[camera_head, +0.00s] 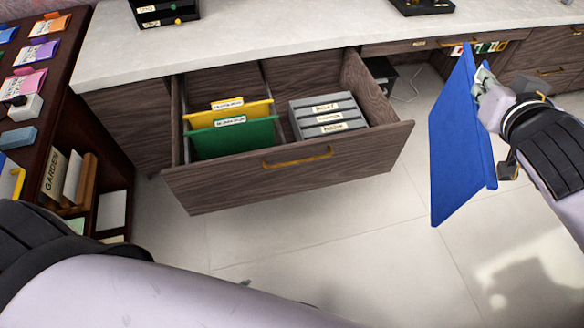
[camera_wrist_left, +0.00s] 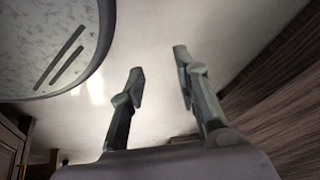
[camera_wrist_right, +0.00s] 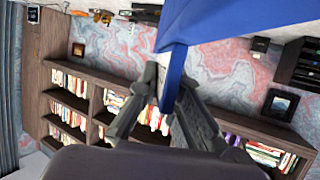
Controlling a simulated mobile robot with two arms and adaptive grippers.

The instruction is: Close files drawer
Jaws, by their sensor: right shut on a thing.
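The files drawer (camera_head: 235,190) is pulled well out of the desk, with a brass handle (camera_head: 298,160) on its wooden front. A yellow folder (camera_head: 228,114) and a green folder (camera_head: 228,139) hang in its left part. Grey file boxes (camera_head: 329,114) sit in its right part. My right gripper (camera_head: 482,80) is shut on a blue folder (camera_head: 460,135), held upright to the right of the drawer and apart from it. The blue folder also shows in the right wrist view (camera_wrist_right: 176,62). My left gripper (camera_wrist_left: 158,68) is open and empty in the left wrist view; it is hidden in the head view.
The pale desktop (camera_head: 260,30) runs above the drawer, with black trays at the back. A dark shelf with books (camera_head: 62,175) stands close on the left. Tiled floor lies clear before the drawer.

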